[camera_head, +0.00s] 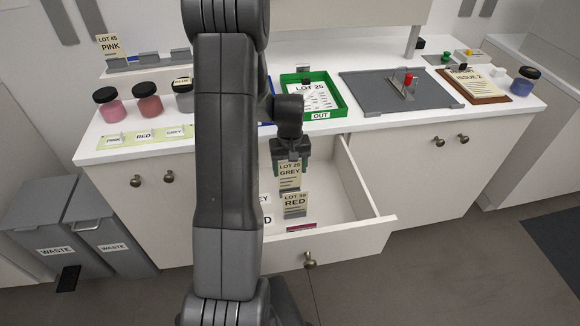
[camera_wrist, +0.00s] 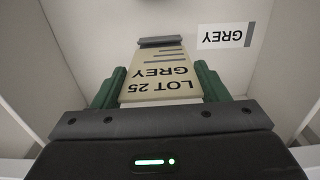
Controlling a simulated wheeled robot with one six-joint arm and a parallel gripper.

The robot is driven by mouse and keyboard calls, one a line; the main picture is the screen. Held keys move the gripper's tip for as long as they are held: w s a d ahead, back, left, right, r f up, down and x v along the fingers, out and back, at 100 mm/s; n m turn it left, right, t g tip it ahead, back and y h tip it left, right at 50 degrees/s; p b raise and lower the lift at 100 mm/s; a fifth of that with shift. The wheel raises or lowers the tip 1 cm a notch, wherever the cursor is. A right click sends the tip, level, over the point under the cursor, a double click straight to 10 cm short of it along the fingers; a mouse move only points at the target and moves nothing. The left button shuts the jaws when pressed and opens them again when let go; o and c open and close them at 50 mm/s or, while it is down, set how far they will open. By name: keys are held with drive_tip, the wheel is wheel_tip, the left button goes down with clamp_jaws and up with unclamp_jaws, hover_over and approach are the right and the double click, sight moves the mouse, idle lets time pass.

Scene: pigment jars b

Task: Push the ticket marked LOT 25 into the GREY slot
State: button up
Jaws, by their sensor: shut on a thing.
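My gripper (camera_head: 290,157) reaches down into the open drawer and is shut on the LOT 25 GREY ticket (camera_head: 289,172). In the wrist view the beige ticket (camera_wrist: 160,78) lies between the two green fingers, its print upside down. Its far end meets a small dark grey bar (camera_wrist: 160,41), which looks like a slot holder; I cannot tell whether the ticket is in it. A GREY label (camera_wrist: 226,36) lies on the drawer floor beside that bar. A second ticket, marked RED (camera_head: 295,204), stands upright in the drawer nearer the front.
The open drawer (camera_head: 352,232) has side walls around my gripper. Above it, the counter holds a green OUT tray (camera_head: 340,98) with a LOT 25 sheet, a grey board (camera_head: 365,92) and pigment jars (camera_head: 148,108). My arm hides the drawer's left part.

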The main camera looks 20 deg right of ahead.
sight(290, 188)
drive_tip(key=shift+f+b, duration=1.4)
drive_tip(key=shift+f, duration=0.45)
drive_tip(key=shift+f, duration=0.1)
drive_tip(key=o, duration=1)
drive_tip(key=shift+r+p, duration=1.9)
drive_tip(key=shift+r, duration=1.2)
drive_tip(key=shift+s+a, duration=0.1)
